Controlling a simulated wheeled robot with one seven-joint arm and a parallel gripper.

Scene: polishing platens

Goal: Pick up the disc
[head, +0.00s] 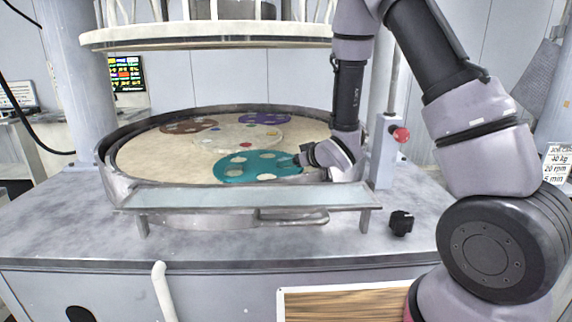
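A teal round disc (232,174) with several pale round openings lies flat on the beige platen (140,155), toward its front right. A brown one (181,129) and a purple one (262,119) lie further back. I cannot tell from the picture which disc the task means, or whether the pale circles are holes or small discs. My gripper (301,159) reaches in from the right, low over the right edge of the teal disc. Its fingertips are small and partly hidden, so contact, opening and any held item cannot be told.
A raised metal rim (108,170) surrounds the platen. A thick upper plate (205,38) hangs above it. A pale shelf (240,197) stands along the front. A red knob (401,134) on a post and a black knob (401,222) are at the right.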

